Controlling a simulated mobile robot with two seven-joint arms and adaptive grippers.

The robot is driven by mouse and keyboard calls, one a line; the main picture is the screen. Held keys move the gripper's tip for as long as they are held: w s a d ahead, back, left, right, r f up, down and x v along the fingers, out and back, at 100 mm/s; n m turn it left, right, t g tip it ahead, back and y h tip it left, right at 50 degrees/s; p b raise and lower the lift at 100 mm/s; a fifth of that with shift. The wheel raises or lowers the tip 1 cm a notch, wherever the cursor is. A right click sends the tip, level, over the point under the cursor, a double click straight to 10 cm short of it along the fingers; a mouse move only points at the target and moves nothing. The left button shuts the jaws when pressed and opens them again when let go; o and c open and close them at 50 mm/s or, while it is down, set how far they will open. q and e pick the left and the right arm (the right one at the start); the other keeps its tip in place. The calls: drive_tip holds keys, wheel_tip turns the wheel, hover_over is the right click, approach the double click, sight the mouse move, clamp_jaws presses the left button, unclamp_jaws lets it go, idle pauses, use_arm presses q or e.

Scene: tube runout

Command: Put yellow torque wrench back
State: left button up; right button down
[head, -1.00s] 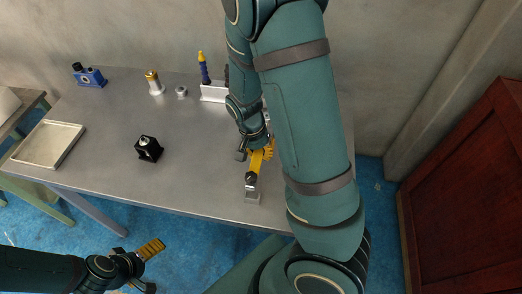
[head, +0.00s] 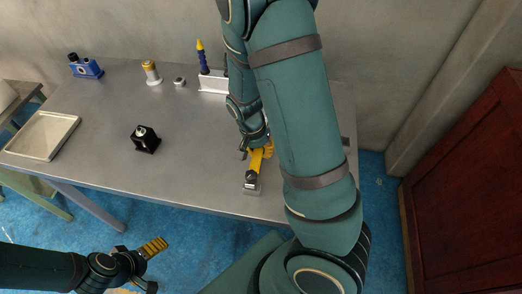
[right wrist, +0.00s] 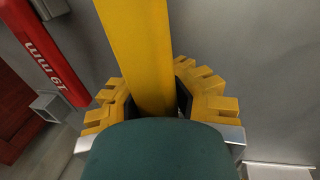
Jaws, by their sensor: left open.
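The yellow torque wrench (head: 255,164) shows in the head view near the table's front edge, over a small grey block (head: 251,189). In the right wrist view, its yellow bar (right wrist: 138,45) runs down between the pads of my right gripper (right wrist: 156,105). The pads flank the bar closely; I cannot tell whether both press on it. In the head view my right gripper (head: 264,149) is partly hidden behind my arm. My left gripper (head: 150,264) is open and empty, in front of the table and away from the wrench.
A red bar marked 19 mm (right wrist: 40,48) lies close by in the right wrist view.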

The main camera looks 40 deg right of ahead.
drive_tip(key=shift+b+x, duration=0.7)
drive_tip(key=shift+x, duration=0.35)
drive_tip(key=shift+w+a, duration=0.15)
drive_tip(key=shift+w, duration=0.1)
drive_tip(key=c, duration=1)
unclamp_jaws()
drive_tip(key=shift+s+r, duration=0.1)
drive_tip(key=shift+c, duration=0.2)
drive_tip(key=shift+o, duration=0.2)
drive_tip(key=o, duration=0.3)
drive_tip(key=shift+o, duration=0.6)
drive_tip(key=shift+a, duration=0.1)
